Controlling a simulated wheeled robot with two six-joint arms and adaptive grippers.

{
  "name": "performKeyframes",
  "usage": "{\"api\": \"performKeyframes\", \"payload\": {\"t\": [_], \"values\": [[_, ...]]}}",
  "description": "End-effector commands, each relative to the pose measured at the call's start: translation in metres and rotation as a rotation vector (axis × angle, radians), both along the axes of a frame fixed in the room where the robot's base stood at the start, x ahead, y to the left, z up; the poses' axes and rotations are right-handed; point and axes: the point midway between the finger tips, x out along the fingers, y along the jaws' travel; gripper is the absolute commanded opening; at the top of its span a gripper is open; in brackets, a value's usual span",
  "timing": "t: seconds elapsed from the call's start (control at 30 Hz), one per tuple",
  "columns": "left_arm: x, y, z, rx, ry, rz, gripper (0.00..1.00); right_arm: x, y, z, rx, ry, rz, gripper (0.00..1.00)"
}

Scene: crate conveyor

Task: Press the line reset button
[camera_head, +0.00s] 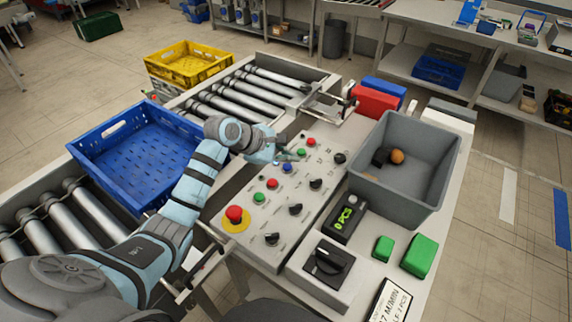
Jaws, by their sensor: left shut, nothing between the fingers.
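The control panel (263,208) carries several red, green and blue buttons and black knobs; its labels are too small to read, so I cannot tell which button is the line reset. A blue button (287,169) sits mid-panel, with a red button (272,184) and a green button (260,197) nearer. A large red mushroom button on a yellow base (235,216) is at the near left. My left gripper (290,157) is shut and empty at the panel's left edge, just beyond the blue button; contact cannot be told. My right gripper is not in view.
A blue crate (137,152) stands on the roller conveyor left of my arm, with a yellow crate (190,65) behind. A grey bin (416,160) with small items stands right of the panel.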

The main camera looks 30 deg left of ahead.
Motion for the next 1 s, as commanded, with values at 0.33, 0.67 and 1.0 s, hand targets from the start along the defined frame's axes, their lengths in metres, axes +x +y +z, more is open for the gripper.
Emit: {"api": "performKeyframes", "payload": {"t": [0.33,0.67,1.0], "values": [[0.0,0.0,0.0,0.0,0.0,0.0,0.0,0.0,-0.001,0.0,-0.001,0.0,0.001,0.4],[-0.001,0.0,-0.01,0.0,0.0,0.0,0.0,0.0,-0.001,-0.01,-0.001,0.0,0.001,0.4],[-0.001,0.0,-0.009,0.0,0.0,0.0,0.0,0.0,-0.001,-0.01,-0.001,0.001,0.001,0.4]]}}
